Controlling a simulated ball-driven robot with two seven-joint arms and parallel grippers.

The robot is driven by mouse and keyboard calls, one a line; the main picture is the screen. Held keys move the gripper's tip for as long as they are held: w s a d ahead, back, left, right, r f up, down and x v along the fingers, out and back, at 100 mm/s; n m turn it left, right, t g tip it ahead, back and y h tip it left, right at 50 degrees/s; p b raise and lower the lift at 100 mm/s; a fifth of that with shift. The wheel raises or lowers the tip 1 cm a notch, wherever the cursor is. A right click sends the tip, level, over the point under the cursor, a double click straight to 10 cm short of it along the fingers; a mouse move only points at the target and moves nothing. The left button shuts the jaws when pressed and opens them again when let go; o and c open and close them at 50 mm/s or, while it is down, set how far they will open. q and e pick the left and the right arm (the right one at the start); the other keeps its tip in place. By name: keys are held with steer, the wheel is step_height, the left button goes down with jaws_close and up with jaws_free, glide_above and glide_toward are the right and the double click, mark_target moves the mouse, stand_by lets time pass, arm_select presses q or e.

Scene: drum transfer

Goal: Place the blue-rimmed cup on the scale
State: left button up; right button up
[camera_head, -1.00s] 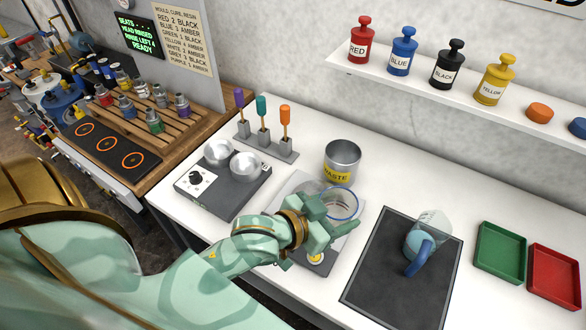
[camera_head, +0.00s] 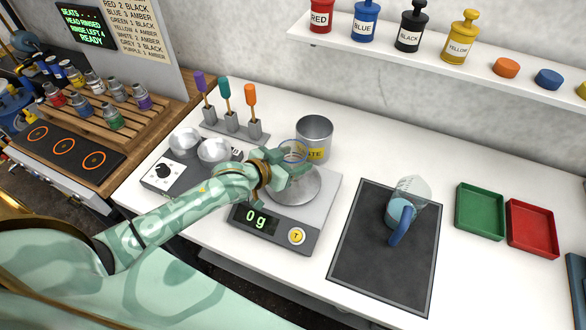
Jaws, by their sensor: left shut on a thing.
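The blue-rimmed cup (camera_head: 295,150) is clear, and its rim shows just left of the waste bin. My left gripper (camera_head: 290,167) is shut on the cup, hiding part of it. They are over the back left part of the scale (camera_head: 325,208), whose round metal pan (camera_head: 298,190) shows bare in front of them. The cup's base is hidden, so I cannot tell whether it touches the pan. The scale's display (camera_head: 255,221) reads 0 g. My right gripper is not in view.
The waste bin (camera_head: 314,140) stands close behind the cup. A stirrer rack (camera_head: 232,122) and a grey device with two metal bowls (camera_head: 182,160) are to the left. A blue-handled jug (camera_head: 402,208) stands on a dark mat (camera_head: 375,262) to the right, beyond which are green and red trays.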

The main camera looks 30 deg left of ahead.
arm_select(q)
step_height(320, 180, down, 3)
steer(key=shift+r, duration=0.1)
steer(key=o, duration=0.9)
steer(key=shift+o, duration=0.2)
